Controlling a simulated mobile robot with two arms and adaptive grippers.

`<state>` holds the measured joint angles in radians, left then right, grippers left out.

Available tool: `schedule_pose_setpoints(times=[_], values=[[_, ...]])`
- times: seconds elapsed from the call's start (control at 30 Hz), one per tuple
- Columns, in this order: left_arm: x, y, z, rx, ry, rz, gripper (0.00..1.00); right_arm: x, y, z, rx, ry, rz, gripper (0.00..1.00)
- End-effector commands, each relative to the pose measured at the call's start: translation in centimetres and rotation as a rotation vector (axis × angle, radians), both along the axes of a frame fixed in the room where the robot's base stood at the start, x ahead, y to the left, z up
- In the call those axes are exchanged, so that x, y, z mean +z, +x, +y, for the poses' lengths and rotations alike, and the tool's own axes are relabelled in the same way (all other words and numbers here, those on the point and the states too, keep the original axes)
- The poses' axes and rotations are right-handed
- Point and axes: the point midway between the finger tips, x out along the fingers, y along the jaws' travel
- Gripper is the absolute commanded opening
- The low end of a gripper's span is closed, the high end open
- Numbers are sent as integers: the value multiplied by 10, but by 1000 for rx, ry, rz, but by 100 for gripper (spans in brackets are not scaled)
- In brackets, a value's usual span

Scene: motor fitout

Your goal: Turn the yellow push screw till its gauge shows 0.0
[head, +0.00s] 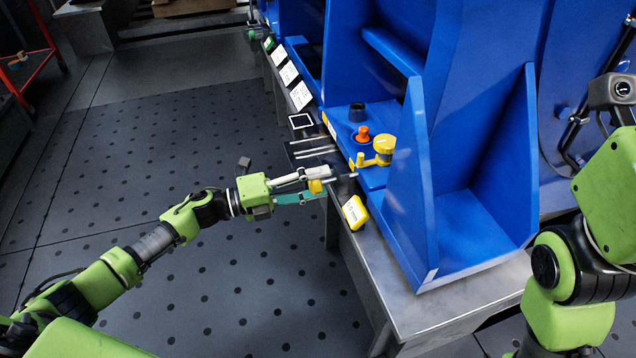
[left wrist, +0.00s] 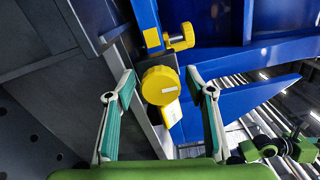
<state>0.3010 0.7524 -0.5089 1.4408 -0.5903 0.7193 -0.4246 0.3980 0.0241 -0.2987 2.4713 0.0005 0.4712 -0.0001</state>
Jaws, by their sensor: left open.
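The yellow push screw shows its round head (left wrist: 160,85) in the left wrist view, between the fingers of my left gripper (left wrist: 161,73). The fingers stand open on both sides of it, with gaps, and do not touch it. In the head view my left gripper (head: 324,184) reaches the bench edge, with the yellow screw head (head: 315,187) between its fingers. A yellow gauge (head: 355,212) with a white face sits beside the screw at the bench edge; it also shows in the left wrist view (left wrist: 172,113). Its reading is too small to tell. My right gripper is out of view.
A yellow clamp (head: 383,150), an orange knob (head: 362,134) and a black cap (head: 357,112) stand on the blue frame (head: 413,213) behind the screw. White cards (head: 300,96) line the bench edge further off. The dark floor (head: 230,295) is clear.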

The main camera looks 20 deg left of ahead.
Motion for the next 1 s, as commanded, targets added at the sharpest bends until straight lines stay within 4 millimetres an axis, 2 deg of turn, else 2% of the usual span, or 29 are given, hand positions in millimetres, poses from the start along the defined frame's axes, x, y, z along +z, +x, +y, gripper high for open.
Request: schedule_pose_setpoints(times=[0.53, 0.7, 1.0], values=[[-2, -57, 83, 0, 2, 4, 49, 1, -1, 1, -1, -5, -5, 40], [-1, -64, 94, -2, 1, 2, 49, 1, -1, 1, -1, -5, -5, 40], [-1, -65, 96, -1, 1, 1, 49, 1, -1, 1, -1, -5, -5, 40]])
